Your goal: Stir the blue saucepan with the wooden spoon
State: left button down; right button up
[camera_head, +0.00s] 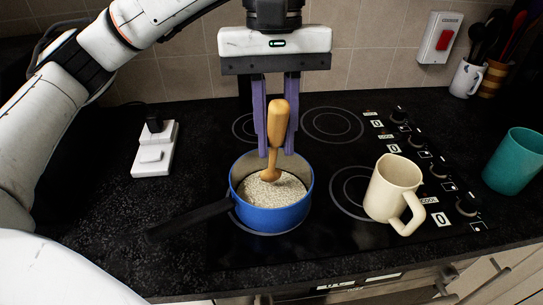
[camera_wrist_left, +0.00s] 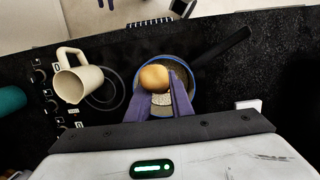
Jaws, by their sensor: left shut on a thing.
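The blue saucepan (camera_head: 272,217) stands on the front left part of the hob, its black handle pointing left and forward. It holds pale, grainy contents. The wooden spoon (camera_head: 277,125) is upright, with its lower end in the pan at the contents. My left gripper (camera_head: 273,153) is above the pan, its purple fingers shut on the spoon's thick handle. In the left wrist view the round end of the spoon (camera_wrist_left: 154,78) sits between the fingers, and the pan (camera_wrist_left: 194,66) is partly hidden behind it. My right gripper is not in view.
A cream mug (camera_head: 391,190) stands right of the pan on the black hob (camera_head: 338,240). A teal cup (camera_head: 515,160) is at the far right. A white socket block (camera_head: 154,150) lies at the left. Utensil holders stand at the back right.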

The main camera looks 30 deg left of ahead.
aim_at(279, 97)
pick_arm(q)
jog(key=shift+s+d+r+p, duration=0.25)
jog(key=shift+s+r, duration=0.1)
jog(key=shift+r, duration=0.7)
jog(key=shift+s+d+r+p, duration=0.15)
jog(key=shift+s+d+r, duration=0.2)
jog(key=shift+r, duration=0.65)
jog(key=shift+s+d+r+p, duration=0.2)
jog(key=shift+s+r, duration=0.15)
jog(key=shift+r, duration=0.7)
jog(key=shift+r, duration=2.5)
